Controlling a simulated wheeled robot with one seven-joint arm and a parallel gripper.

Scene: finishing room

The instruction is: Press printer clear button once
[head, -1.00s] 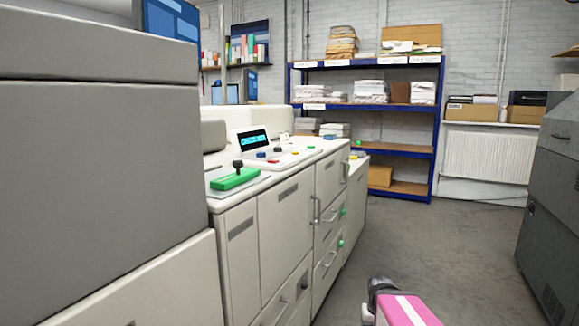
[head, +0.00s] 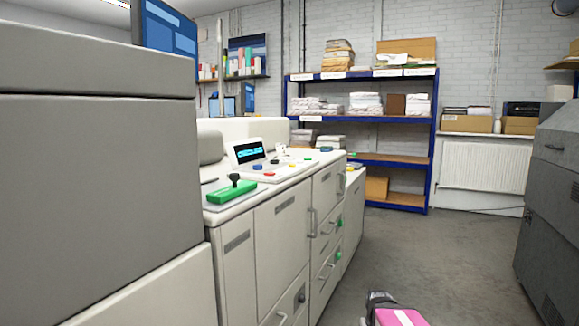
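The printer (head: 275,232) is a long, low white cabinet running away from me left of the middle. On its top is a control area with a small dark screen (head: 249,152) showing cyan marks. Several small coloured buttons (head: 270,173) lie near the screen; their labels are too small to read, so I cannot tell which is the clear one. A green block with a black knob (head: 232,190) sits on the nearer end of the top. A pink and grey part of my arm shows at the bottom edge, well apart from the printer. My gripper's fingers are not in view.
A tall grey machine body (head: 100,190) fills the near left. A dark grey machine (head: 548,200) stands at the right. A blue shelf unit (head: 432,130) with paper stacks stands at the back. Grey floor (head: 430,250) is clear between the machines.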

